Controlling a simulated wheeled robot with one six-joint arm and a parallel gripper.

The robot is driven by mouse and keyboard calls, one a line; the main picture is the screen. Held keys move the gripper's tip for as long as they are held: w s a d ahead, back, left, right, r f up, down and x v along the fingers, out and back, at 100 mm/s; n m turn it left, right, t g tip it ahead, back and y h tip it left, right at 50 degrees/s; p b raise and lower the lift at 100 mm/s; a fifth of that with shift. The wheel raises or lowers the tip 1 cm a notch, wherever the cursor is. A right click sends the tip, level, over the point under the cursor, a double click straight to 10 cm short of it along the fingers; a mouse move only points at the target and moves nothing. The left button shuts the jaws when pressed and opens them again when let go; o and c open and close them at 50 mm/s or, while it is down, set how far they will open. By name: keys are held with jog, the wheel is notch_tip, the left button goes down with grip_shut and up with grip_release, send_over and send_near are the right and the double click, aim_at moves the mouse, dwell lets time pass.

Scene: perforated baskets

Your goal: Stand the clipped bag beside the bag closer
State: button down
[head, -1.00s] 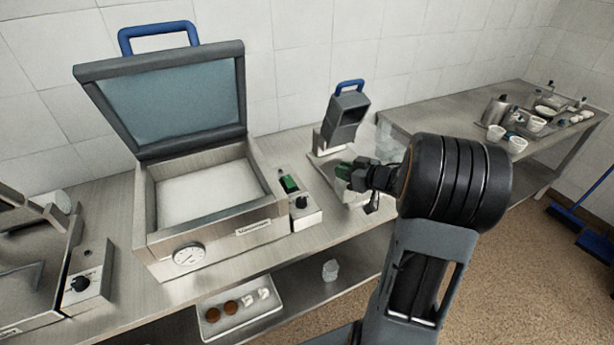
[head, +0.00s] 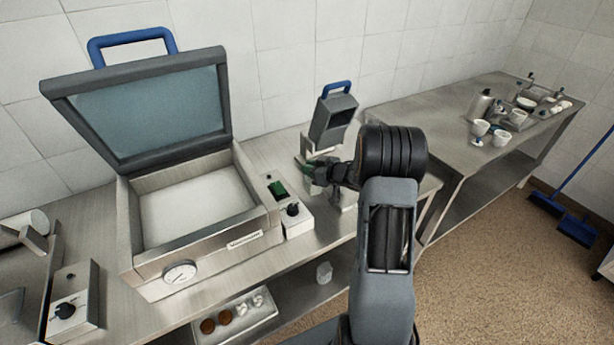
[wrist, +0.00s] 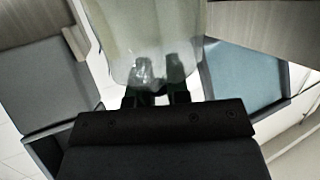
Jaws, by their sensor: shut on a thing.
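The bag (wrist: 140,30) is pale and translucent. It fills the upper middle of the wrist view, with its near end between my fingertips. My gripper (wrist: 158,92) is shut on it. I cannot make out a clip. In the head view my gripper (head: 322,172) is just below and in front of a grey device with a blue handle (head: 332,118), which looks like the bag closer. The bag is mostly hidden there by my gripper and wrist. I cannot tell whether it touches the bench.
A large vacuum machine (head: 250,238) with its lid raised stands left of the grey device, with a control box (head: 296,222) on its right. A second bench (head: 440,125) at right holds several bottles and cups. A tray (head: 262,322) sits on the lower shelf.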

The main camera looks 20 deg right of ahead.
aim_at(307, 178)
jog(key=shift+w+a+f, duration=0.25)
jog(key=shift+w+f, duration=0.25)
jog(key=shift+f, duration=0.15)
jog(key=shift+f+p, duration=0.55)
jog(key=shift+f, duration=1)
jog(key=shift+f, duration=0.1)
jog(key=c, duration=1.1)
grip_release()
jog(key=shift+f, duration=0.1)
